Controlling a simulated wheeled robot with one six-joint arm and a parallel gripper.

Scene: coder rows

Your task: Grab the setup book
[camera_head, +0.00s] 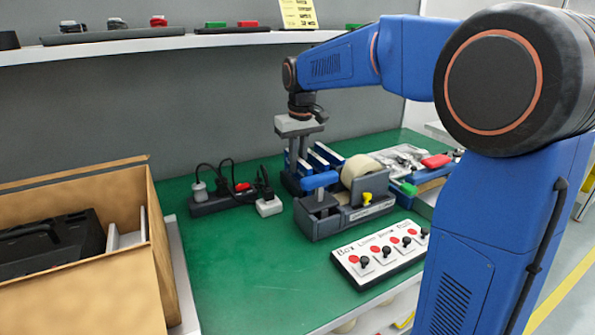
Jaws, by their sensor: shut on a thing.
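Several thin, upright blue-and-white books (325,155) stand in a dark holder on the green bench, behind the tape dispenser. I cannot read which one is the setup book. My gripper (298,162) points straight down into the left part of this group. Its grey fingers are shut on one of the books there. The held book's edges are mostly hidden by the fingers and by the neighbouring books, and I cannot tell whether it is lifted.
A tape dispenser (350,205) stands just in front of the books. A power strip (222,200) with plugs lies left. A white button panel (380,255) lies at the front edge. An open cardboard box (130,250) is at left. A shelf (170,42) runs above. Front-centre bench is clear.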

